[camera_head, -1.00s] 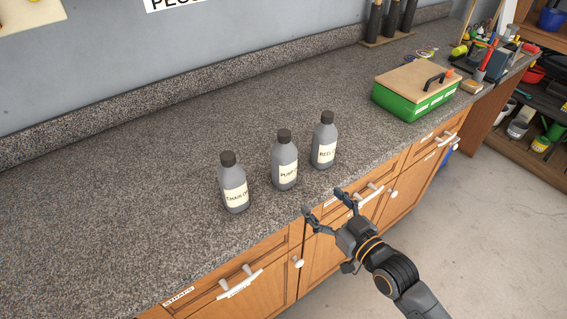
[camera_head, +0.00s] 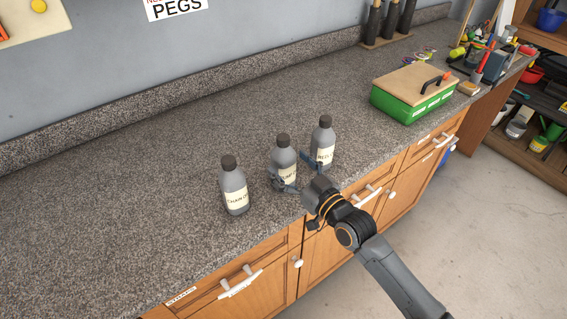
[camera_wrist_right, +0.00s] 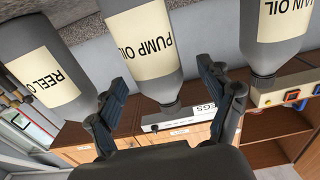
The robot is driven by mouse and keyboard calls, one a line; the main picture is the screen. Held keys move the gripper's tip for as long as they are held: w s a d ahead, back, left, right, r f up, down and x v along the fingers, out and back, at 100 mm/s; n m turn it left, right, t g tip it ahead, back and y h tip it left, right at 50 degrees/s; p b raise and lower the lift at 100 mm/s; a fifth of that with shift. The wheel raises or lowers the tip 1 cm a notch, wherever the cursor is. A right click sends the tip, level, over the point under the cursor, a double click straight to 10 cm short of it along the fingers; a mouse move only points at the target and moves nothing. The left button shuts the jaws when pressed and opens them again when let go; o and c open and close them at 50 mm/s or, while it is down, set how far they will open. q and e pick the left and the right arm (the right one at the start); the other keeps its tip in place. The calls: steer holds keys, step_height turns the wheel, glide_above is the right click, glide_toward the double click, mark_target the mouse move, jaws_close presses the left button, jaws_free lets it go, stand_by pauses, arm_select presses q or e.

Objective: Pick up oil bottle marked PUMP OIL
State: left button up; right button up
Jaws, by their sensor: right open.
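The oil bottle marked PUMP OIL (camera_head: 283,150) is grey with a dark cap and a cream label. It stands upright on the counter, in the middle of a row of three alike bottles. My right gripper (camera_head: 296,174) is open, its fingers on either side of this bottle's lower part. In the right wrist view the PUMP OIL bottle (camera_wrist_right: 144,45) shows upside down between the two open fingers (camera_wrist_right: 165,95). Whether a finger touches it I cannot tell. My left gripper is not in view.
The CHAIN OIL bottle (camera_head: 234,185) stands to the left and the REEL OIL bottle (camera_head: 323,140) close to the right, near a finger. A green box with a wooden lid (camera_head: 400,102) sits farther right. The granite counter (camera_head: 130,180) is clear at left.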

mark_target(290, 164)
steer(key=x, duration=0.3)
steer(key=shift+w, duration=0.25)
steer(key=shift+s, duration=0.1)
steer(key=c, duration=1.4)
steer(key=shift+c, duration=0.9)
steer(key=shift+r, duration=0.15)
